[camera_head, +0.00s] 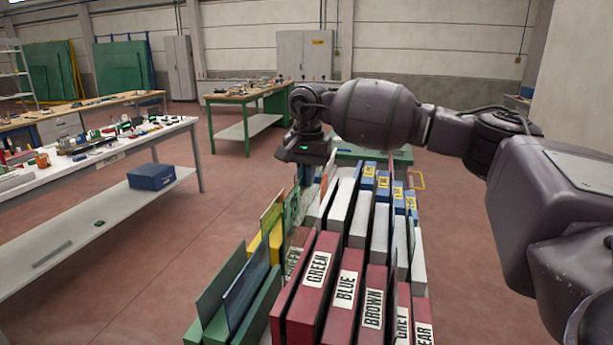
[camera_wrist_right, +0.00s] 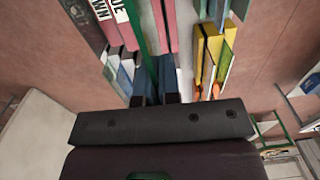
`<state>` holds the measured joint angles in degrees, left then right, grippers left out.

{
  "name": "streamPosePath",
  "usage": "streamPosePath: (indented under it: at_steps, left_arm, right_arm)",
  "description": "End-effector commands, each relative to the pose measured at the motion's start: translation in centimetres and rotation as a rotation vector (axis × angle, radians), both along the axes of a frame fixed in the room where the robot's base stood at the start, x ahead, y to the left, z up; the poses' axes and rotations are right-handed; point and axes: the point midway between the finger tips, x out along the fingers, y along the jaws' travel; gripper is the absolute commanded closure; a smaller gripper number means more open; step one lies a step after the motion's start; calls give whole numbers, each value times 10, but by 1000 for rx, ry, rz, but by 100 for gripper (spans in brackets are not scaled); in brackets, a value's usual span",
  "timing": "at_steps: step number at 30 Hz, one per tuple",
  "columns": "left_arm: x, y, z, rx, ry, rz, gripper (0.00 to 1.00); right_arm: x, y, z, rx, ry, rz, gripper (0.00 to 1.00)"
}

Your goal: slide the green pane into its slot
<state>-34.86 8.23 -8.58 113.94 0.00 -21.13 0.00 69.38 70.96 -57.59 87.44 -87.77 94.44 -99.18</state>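My right gripper (camera_head: 305,153) is above the far left part of the pane rack, pointing down. In the right wrist view its two short dark fingertips (camera_wrist_right: 155,99) are a small gap apart. A thin green edge (camera_wrist_right: 147,62), which looks like the green pane, runs up to that gap. I cannot tell whether the fingers press on it. My left gripper is not in view.
White dividers (camera_head: 338,208) and blue labelled blocks (camera_head: 383,185) stand close together behind the red ones. A white workbench (camera_head: 110,145) with small tools is at the left, with a blue box (camera_head: 151,176) on its lower shelf. The floor between is clear.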

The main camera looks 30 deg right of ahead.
Motion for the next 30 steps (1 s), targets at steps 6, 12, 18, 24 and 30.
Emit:
streamPosePath:
  at_steps: [6, 12, 18, 24, 30]
  left_arm:
    - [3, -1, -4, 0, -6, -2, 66]
    - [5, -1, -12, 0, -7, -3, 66]
    - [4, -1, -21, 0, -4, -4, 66]
    - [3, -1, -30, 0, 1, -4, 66]
    - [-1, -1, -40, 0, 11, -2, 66]
  right_arm:
    - [0, 0, -9, 1, -2, 0, 100]
    - [0, 0, -24, 1, -2, 0, 100]
    - [0, 0, -40, 1, -2, 0, 100]
    - [0, 0, -55, 1, -1, 0, 100]
    - [0, 0, -69, 1, -2, 0, 100]
